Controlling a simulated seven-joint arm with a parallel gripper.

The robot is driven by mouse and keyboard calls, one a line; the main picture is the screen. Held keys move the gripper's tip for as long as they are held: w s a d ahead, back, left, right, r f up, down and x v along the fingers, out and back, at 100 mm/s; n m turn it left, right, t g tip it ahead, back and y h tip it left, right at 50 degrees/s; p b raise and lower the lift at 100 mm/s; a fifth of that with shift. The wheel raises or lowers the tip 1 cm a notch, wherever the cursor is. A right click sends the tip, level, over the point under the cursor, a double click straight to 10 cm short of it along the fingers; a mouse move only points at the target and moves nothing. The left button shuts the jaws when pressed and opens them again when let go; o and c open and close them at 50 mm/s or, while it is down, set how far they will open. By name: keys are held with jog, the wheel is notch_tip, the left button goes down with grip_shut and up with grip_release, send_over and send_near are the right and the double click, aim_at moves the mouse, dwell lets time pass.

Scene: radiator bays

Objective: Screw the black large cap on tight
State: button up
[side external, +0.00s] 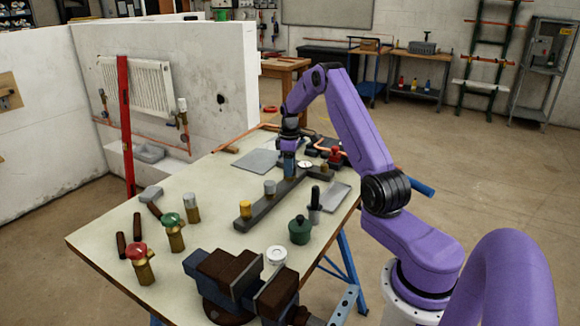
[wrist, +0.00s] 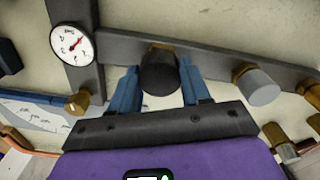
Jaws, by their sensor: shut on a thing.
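The black large cap (wrist: 158,76) sits between the two blue fingers of my gripper (wrist: 160,85) in the wrist view. A little brass shows at its far edge, where it meets the dark grey manifold bar (wrist: 205,55). My gripper is shut on the cap. In the side view my gripper (side external: 289,166) points down at the manifold (side external: 262,210), toward its far end, and the fingers hide the cap. How far the cap is threaded down cannot be told.
A grey cap (side external: 270,187) and a brass fitting (side external: 245,209) stand along the same bar. A dial gauge (wrist: 72,45) is close on the other side. Valves with red (side external: 136,250) and green (side external: 171,219) handwheels, a green pot (side external: 299,231) and a vise (side external: 225,272) stand nearer.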

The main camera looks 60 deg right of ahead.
jog(key=m, duration=1.3)
jog(key=shift+m, duration=0.4)
jog(key=o, duration=1)
jog(key=shift+r, duration=3.5)
